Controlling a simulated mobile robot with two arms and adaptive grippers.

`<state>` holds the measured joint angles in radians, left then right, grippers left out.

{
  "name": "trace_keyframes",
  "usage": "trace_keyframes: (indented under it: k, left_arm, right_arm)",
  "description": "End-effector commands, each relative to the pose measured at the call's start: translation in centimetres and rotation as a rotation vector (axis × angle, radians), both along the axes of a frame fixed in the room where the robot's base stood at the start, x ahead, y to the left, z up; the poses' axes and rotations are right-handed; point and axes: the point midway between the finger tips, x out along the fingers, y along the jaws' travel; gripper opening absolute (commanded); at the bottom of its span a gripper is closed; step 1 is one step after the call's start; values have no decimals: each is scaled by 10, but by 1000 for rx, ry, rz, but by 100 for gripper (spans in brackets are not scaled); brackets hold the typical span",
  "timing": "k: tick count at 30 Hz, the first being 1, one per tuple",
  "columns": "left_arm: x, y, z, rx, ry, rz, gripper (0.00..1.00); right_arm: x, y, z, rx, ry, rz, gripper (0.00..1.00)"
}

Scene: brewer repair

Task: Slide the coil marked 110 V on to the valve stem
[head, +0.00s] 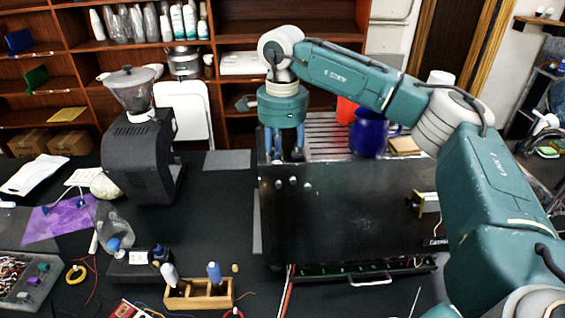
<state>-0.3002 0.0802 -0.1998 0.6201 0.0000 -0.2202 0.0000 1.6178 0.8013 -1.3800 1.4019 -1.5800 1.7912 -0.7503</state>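My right arm reaches in from the right, over the dark metal brewer (345,210). Its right gripper (284,148) points down at the brewer's back left top corner. The fingertips are partly hidden behind the brewer's front panel, so I cannot tell whether they are open or shut, or whether they hold anything. I cannot make out a coil marked 110 V or the valve stem. My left gripper is not in view.
A wooden holder (200,295) with bottles stands at the front. A black grinder (143,155) stands at the back left. A blue jug (369,133) sits on the brewer's top rack. The mat between grinder and brewer is clear.

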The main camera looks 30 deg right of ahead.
Motion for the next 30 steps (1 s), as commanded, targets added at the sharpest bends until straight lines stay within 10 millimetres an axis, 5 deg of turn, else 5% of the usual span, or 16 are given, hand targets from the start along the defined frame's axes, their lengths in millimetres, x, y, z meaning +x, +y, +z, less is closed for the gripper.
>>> trace_keyframes:
  k: [30]
  left_arm:
    - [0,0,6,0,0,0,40]
  right_arm:
    - [-3,-5,6,-9,12,-7,53]
